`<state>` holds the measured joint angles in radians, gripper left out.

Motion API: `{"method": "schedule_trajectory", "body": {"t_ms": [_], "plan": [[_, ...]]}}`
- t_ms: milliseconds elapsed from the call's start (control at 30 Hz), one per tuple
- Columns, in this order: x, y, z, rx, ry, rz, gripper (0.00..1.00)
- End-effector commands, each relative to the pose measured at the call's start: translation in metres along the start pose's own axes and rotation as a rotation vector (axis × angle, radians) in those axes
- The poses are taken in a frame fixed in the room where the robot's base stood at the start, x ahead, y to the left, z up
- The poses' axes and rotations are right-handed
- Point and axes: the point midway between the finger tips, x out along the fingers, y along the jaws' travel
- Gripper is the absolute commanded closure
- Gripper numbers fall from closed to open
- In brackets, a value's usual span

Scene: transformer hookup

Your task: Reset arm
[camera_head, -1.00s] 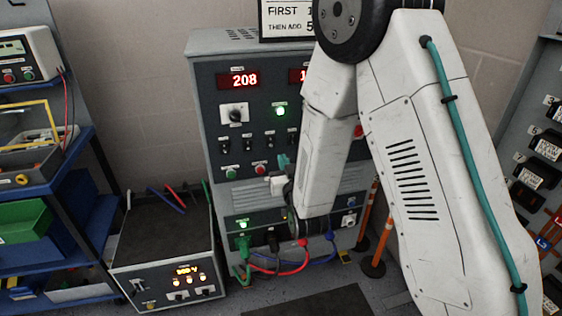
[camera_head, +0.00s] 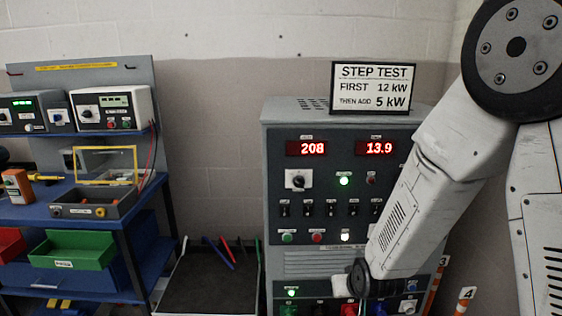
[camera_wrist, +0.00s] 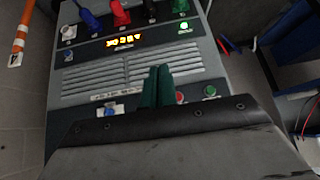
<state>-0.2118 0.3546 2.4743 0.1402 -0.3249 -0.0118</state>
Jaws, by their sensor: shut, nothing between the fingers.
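My gripper (camera_wrist: 157,87) shows in the wrist view as two dark green fingers closed together, with nothing between them. They stand in front of the vented panel of the grey test cabinet (camera_wrist: 85,85). In the head view my arm comes down from the upper right in front of the right part of the cabinet (camera_head: 330,110). My gripper's fingers cannot be made out there. The arm hides part of the cabinet's lower right front.
A step test sign (camera_head: 372,88) stands on the cabinet. A blue workbench (camera_head: 65,210) with instruments and a green bin (camera_head: 72,250) is at left. A dark-topped box (camera_head: 210,285) sits between them. Orange-and-white posts (camera_head: 465,300) stand at right. Coloured plugs (camera_wrist: 120,12) line the cabinet's lower panel.

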Motion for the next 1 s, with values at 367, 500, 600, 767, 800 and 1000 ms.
{"method": "schedule_trajectory", "body": {"t_ms": [367, 500, 600, 767, 800, 1000], "plan": [[-0.17, 0.023, 0.052, -0.004, -0.527, -0.007, 1.0], [-0.24, 0.035, 0.069, 0.003, -0.646, 0.009, 1.0], [-0.286, 0.042, 0.081, 0.012, -0.695, 0.023, 1.0], [-0.343, 0.051, 0.093, 0.033, -0.688, 0.047, 1.0], [-0.352, 0.053, 0.094, 0.038, -0.666, 0.052, 1.0], [-0.375, 0.057, 0.088, 0.061, -0.542, 0.066, 1.0]]}}
